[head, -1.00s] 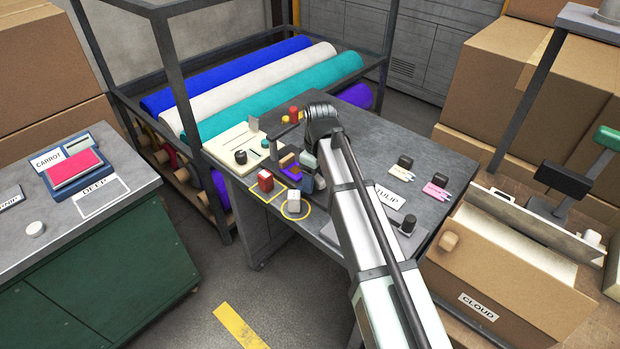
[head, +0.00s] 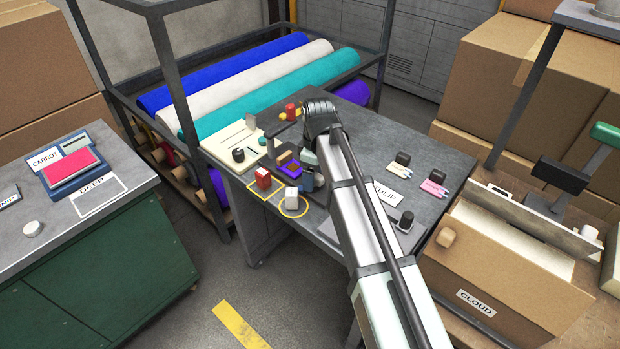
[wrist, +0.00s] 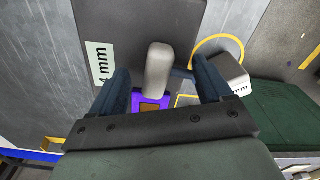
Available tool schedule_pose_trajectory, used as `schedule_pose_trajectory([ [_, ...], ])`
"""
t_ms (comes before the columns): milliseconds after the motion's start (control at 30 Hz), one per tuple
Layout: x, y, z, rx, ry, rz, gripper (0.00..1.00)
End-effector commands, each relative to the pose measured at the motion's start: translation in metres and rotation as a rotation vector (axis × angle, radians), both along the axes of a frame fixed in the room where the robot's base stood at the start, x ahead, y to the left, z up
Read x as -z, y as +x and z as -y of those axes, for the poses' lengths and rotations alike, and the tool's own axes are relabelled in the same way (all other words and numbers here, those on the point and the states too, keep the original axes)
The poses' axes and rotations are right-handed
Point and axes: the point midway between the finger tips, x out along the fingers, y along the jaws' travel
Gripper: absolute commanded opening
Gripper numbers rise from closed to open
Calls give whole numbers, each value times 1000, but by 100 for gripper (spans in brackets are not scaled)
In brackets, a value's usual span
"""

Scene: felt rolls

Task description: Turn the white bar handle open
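In the wrist view, a pale grey-white bar handle (wrist: 158,70) stands out over a dark grey plate (wrist: 135,25) with a "4 mm" label. My gripper (wrist: 162,82) is open. Its two dark blue fingers lie on either side of the handle, with visible gaps, the wider one on the right. I cannot tell how deep the handle sits between them. In the head view, my gripper (head: 308,180) is low over the front of the grey table, and my arm hides most of the handle's area.
A white block (head: 291,197) stands in a yellow ring beside my gripper; it also shows in the wrist view (wrist: 228,76). A red block (head: 263,178) stands to its left. A purple tray (head: 288,166) lies close by.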

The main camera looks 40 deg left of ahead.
Motion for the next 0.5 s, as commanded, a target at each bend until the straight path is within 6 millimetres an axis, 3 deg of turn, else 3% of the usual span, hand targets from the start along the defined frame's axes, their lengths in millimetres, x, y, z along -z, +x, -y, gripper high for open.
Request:
schedule_pose_trajectory([
  [33, 19, 3, 13, 8, -39, 12, 81],
  [500, 19, 0, 16, 6, -45, 8, 82],
])
